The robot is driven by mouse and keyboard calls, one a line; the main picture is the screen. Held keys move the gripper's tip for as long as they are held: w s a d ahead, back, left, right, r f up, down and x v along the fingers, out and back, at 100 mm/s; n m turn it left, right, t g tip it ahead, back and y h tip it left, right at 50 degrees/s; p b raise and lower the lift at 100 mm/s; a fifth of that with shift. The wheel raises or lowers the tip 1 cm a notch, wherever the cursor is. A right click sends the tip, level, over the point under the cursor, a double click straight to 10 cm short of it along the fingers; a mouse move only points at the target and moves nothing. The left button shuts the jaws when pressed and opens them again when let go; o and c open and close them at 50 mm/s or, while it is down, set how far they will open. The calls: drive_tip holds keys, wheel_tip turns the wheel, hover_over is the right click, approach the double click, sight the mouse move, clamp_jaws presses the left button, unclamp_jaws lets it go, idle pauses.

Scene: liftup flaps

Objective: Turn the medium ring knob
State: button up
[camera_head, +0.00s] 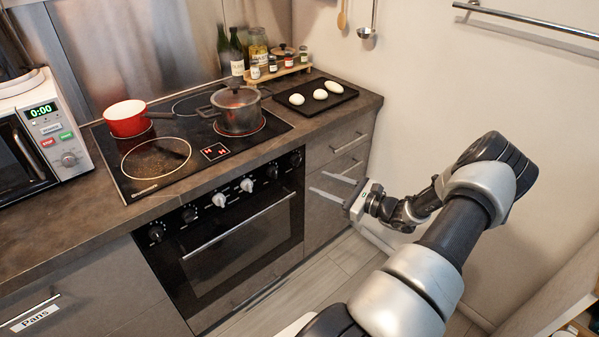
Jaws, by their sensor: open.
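A row of several knobs runs along the top of the black oven front (240,245), under the hob edge. Some are dark, such as the leftmost knob (156,233) and the rightmost knob (296,158). Others are silvery, such as the two middle knobs (219,200) and (247,185). Their markings are too small to read, so I cannot tell which is the medium ring knob. My gripper (317,182) is open and empty, its two fingers pointing left. In the picture it lies right of the rightmost knob, in front of the drawers, apparently touching nothing.
The black hob (180,185) carries a red saucepan (126,120) and a lidded grey pot (238,110). An oven handle (240,228) juts out below the knobs. A black tray (300,105) with white egg-like items lies at right. A microwave (45,140) stands left. The floor ahead looks clear.

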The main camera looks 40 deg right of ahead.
drive_tip(key=s+d+f+m+t+h, duration=0.2)
drive_tip(key=d+f+m+h, duration=0.1)
drive_tip(key=d, duration=0.2)
drive_tip(key=b, duration=0.3)
approach(296, 160)
drive_tip(key=w, duration=0.8)
drive_tip(key=shift+a+f, duration=0.2)
drive_tip(key=shift+f, duration=0.15)
drive_tip(key=shift+c, duration=0.2)
drive_tip(key=c, duration=1)
